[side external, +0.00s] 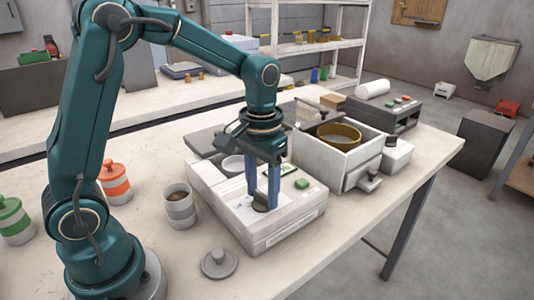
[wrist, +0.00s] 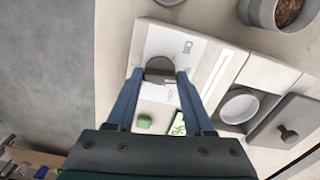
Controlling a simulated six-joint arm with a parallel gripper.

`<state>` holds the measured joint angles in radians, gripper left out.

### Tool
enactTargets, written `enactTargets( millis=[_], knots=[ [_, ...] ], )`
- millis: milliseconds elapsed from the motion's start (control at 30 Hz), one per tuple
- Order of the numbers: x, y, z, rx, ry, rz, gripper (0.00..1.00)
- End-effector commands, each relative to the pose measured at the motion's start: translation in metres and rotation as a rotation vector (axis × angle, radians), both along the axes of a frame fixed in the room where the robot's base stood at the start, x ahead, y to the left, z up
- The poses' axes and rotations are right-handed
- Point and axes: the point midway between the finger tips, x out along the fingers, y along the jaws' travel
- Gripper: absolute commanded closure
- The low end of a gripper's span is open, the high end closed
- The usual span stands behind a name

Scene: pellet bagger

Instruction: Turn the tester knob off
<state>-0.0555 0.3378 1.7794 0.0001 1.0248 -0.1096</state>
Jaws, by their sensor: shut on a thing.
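The tester is a pale, low box (side external: 277,237) on the table, with a dark round knob (side external: 262,207) on its top panel. In the wrist view the knob (wrist: 159,68) shows between the tips of my two blue fingers. My gripper (side external: 262,204) points down over the panel and is shut on the knob. The fingers hide part of the knob in the side view. A green button (side external: 302,184) and a small green display (wrist: 178,124) sit near the knob. The knob's exact setting cannot be read.
A cup of pellets (side external: 180,208) stands left of the tester, and a grey lid with a handle (side external: 219,263) lies in front. Orange-lidded (side external: 114,183) and green-lidded (side external: 14,220) jars stand at the left.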

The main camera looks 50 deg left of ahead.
Motion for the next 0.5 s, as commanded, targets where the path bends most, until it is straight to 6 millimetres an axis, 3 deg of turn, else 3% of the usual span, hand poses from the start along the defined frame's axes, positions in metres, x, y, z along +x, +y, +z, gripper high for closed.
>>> enactTargets(
  millis=[500],
  knots=[
    [0.0004,-0.0003,0.0015,0.000,-0.002,0.489,1.00]
  ],
)
